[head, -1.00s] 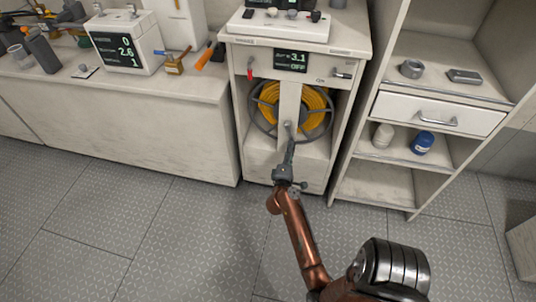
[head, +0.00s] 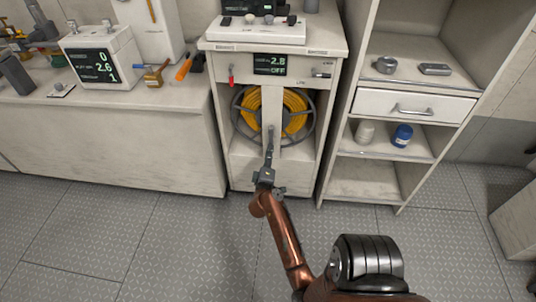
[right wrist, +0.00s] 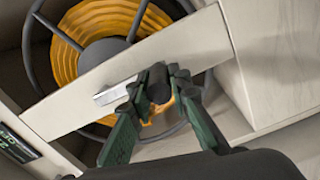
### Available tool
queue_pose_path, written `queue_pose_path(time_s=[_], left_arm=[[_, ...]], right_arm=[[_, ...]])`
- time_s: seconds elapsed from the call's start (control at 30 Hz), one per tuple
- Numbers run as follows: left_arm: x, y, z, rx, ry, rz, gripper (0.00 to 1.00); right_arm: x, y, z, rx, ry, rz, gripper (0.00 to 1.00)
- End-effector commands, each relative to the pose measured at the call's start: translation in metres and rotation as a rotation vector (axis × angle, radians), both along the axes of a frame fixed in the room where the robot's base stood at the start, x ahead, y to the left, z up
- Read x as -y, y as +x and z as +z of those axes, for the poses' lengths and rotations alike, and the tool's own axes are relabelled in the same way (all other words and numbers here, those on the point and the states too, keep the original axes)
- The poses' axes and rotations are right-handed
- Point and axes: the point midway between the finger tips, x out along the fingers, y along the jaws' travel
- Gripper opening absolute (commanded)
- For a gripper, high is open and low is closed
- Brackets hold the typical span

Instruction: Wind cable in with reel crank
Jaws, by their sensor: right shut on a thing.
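The cable reel (head: 308,120) stands upright in the open bay of a pale cabinet, with yellow cable (head: 296,106) wound on it. A pale vertical bar (head: 267,108) crosses its front. My right gripper (head: 270,143) is at the lower front of the reel. In the right wrist view its green fingers close from both sides on the dark crank handle (right wrist: 158,84), beside a light metal crank arm (right wrist: 118,92). The display (head: 270,64) above the reel reads 2.8, with OFF below. My left gripper is not in view.
A red lever (head: 231,76) and a small metal lever (head: 321,75) flank the display. A shelf unit with a drawer (head: 415,108) stands close on the right. A long bench (head: 110,145) runs left. The floor in front is clear.

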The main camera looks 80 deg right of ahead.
Motion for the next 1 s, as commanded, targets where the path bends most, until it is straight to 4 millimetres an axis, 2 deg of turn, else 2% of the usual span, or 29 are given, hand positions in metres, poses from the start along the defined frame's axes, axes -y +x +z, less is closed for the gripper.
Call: queue_pose_path(time_s=[0.13, 0.17, 0.4, 0.73, 1.0], left_arm=[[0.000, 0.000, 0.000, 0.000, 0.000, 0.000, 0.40], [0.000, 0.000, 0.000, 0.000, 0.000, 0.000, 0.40], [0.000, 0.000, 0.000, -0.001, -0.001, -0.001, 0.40], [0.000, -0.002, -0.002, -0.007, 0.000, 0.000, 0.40], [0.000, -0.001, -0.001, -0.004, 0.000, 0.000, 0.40]], right_arm=[[-0.001, 0.001, -0.002, -0.002, 0.004, 0.000, 0.00], [-0.001, 0.001, -0.002, -0.002, 0.004, 0.001, 0.19], [-0.001, 0.001, -0.001, -0.002, 0.002, 0.001, 0.35], [-0.006, 0.001, -0.001, -0.002, 0.001, 0.001, 0.35], [-0.047, -0.002, -0.002, -0.001, 0.003, 0.003, 0.35]])
